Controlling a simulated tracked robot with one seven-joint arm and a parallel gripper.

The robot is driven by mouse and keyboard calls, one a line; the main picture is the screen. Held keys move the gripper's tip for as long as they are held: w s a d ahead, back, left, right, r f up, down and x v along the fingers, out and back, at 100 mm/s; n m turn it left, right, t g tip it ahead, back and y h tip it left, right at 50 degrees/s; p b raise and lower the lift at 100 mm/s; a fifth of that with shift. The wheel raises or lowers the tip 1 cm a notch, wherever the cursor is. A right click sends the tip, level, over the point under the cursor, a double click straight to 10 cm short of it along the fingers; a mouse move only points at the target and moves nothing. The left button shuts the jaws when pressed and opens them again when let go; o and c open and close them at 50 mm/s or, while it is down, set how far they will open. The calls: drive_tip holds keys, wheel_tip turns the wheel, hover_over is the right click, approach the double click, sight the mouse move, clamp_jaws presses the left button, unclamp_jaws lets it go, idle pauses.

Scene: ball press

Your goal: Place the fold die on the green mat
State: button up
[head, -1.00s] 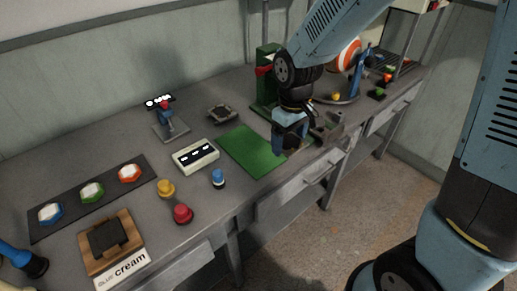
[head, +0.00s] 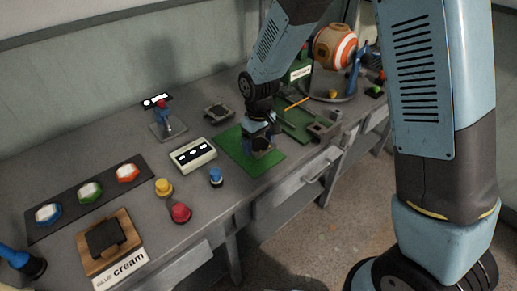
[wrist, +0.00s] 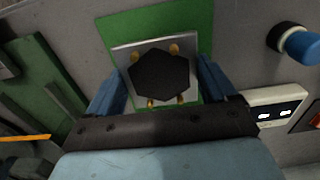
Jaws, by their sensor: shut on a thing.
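The fold die (wrist: 160,75) shows in the wrist view as a pale square plate with a black hexagon and small brass pins. My gripper (wrist: 160,88) is shut on it, with one blue finger at each side. The green mat (wrist: 195,24) shows around and beneath the die. In the head view my gripper (head: 261,143) is over the green mat (head: 238,163), and the die is mostly hidden by it. I cannot tell whether the die touches the mat.
A cream box with a dark display (head: 193,155) and a blue-topped knob (head: 216,177) stand left of the mat. A dark square part (head: 219,112) lies behind it. A grey block (head: 323,129) and a green press are at the right. A striped ball (head: 336,47) stands beyond.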

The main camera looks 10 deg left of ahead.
sight(259, 145)
drive_tip(key=shift+f, duration=1.45)
drive_tip(key=o, duration=1)
drive_tip(key=shift+f, duration=0.1)
drive_tip(key=shift+o, duration=0.2)
